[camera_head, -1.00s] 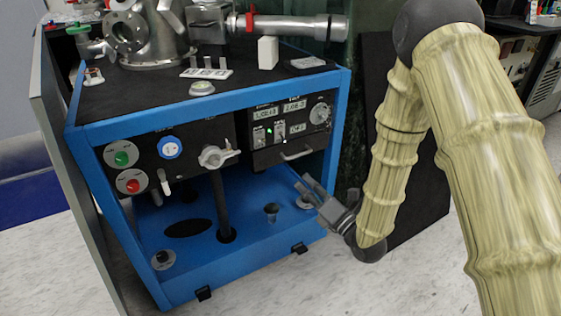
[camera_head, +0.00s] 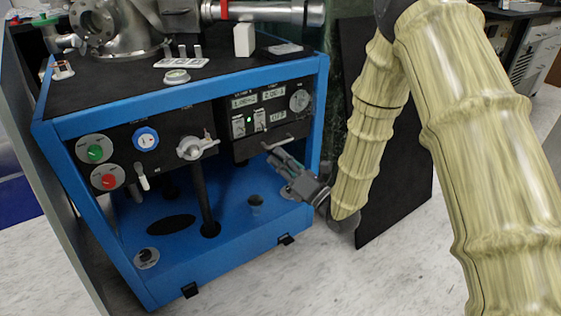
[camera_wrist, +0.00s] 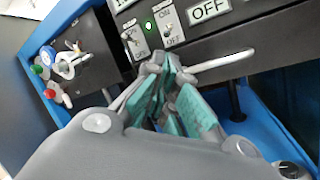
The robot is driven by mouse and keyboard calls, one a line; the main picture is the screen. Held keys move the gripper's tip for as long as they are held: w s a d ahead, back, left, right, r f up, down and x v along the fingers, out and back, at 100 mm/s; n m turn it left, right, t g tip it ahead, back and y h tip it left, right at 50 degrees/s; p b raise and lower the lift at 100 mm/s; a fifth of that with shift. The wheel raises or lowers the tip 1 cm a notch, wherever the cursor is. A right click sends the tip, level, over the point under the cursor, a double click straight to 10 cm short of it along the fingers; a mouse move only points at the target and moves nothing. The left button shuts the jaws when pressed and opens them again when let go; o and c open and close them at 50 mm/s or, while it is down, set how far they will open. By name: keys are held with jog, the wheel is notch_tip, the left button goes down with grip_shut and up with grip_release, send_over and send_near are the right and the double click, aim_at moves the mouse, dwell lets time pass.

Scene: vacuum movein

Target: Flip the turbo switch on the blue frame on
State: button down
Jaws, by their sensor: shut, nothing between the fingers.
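The blue frame (camera_head: 325,120) stands ahead of me with black control panels. Its right panel carries two small toggle switches, a left one (camera_head: 238,127) and a right one (camera_head: 260,121), below green-lit displays. In the wrist view the left switch (camera_wrist: 132,42) and right switch (camera_wrist: 168,27) sit just beyond my fingertips; a green light (camera_wrist: 149,25) glows between them. "OFF" is printed under the right switch. I cannot read which is turbo. My gripper (camera_head: 276,156) is shut and empty, just below and in front of the panel, apart from the switches in the head view.
A metal bar handle (camera_wrist: 225,61) crosses below the switches, close to my fingers. An "OFF" display (camera_wrist: 209,9) is right of them. A valve handle (camera_head: 197,147) and red and green buttons are left. A black board (camera_head: 400,170) stands to the right.

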aim_at(263, 127)
jog(key=b+x, duration=0.2)
jog(key=x, duration=0.5)
jog(key=shift+w+a, duration=0.1)
